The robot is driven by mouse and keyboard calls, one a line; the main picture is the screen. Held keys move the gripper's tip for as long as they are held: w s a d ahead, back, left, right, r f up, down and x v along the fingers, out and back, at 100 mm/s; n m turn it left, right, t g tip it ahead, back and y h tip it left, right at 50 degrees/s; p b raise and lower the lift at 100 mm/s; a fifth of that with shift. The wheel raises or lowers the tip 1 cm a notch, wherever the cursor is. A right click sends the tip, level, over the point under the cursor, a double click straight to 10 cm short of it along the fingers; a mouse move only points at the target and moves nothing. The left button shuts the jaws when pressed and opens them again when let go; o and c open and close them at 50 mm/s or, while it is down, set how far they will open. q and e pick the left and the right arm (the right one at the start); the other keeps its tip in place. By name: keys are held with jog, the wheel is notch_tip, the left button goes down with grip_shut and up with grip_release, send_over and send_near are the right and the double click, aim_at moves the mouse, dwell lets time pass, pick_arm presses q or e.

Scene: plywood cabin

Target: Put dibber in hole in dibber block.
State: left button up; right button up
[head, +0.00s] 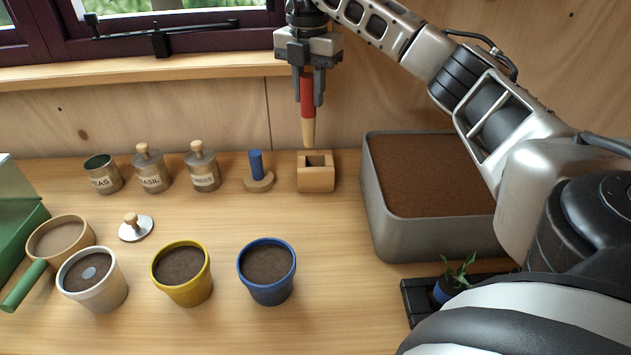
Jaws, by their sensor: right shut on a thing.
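The dibber (308,112) has a red upper part and a pale wooden tapered tip. My right gripper (308,98) is shut on its red part and holds it upright, tip down. The tip hangs above the dibber block (316,179), slightly left of its hole as seen here, and looks apart from it. The dibber block is a small wooden cube with a dark square hole in its top, standing on the bench near the back wall. My left gripper is not in view.
A blue-handled wooden tool (258,180) stands just left of the block. A large grey soil bin (410,236) stands to its right. Labelled jars (152,175) line the back left. Yellow (183,290), blue (268,288) and white pots (95,294) stand in front.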

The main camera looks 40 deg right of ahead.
jog(key=d+m, duration=0.1)
jog(key=m, duration=0.2)
send_near(315, 171)
jog(key=w+d, duration=0.3)
jog(key=shift+s+a+f+p, duration=0.15)
jog(key=shift+f+p, duration=0.2)
jog(key=shift+f, duration=1.4)
jog(key=shift+f, duration=0.2)
jog(key=o, duration=1)
